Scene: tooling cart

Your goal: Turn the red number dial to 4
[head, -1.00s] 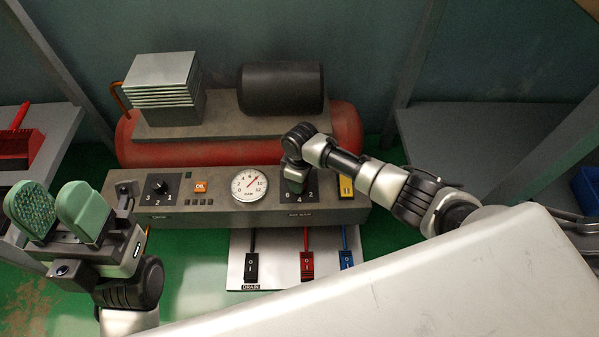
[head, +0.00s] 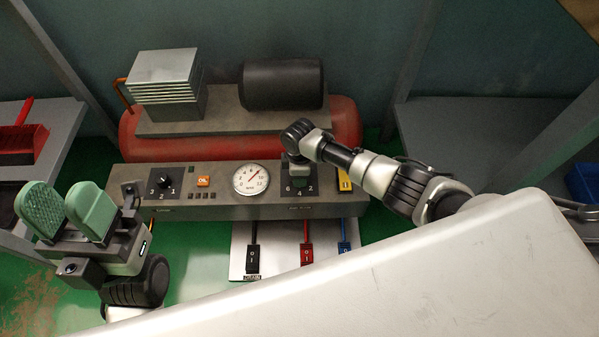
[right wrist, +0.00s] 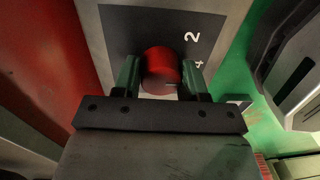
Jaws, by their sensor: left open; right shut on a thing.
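The red number dial (right wrist: 160,66) shows in the right wrist view on a dark plate, with the figures 2 and 4 to its right. My right gripper (right wrist: 160,76) has one finger on each side of the dial and is shut on it. A pale mark shows low on the dial's face, but I cannot tell which figure it points at. In the head view my right gripper (head: 298,172) hides the dial; figures 6, 4 and 2 show below it. My left gripper (head: 67,209) is open and empty, at the far left, away from the panel.
The grey control panel (head: 215,211) also bears a black dial (head: 164,181), an orange OIL button (head: 203,181) and a white gauge (head: 251,180). Black, red (head: 306,254) and blue switches stand on a white plate below. A red compressor tank (head: 345,130) lies behind.

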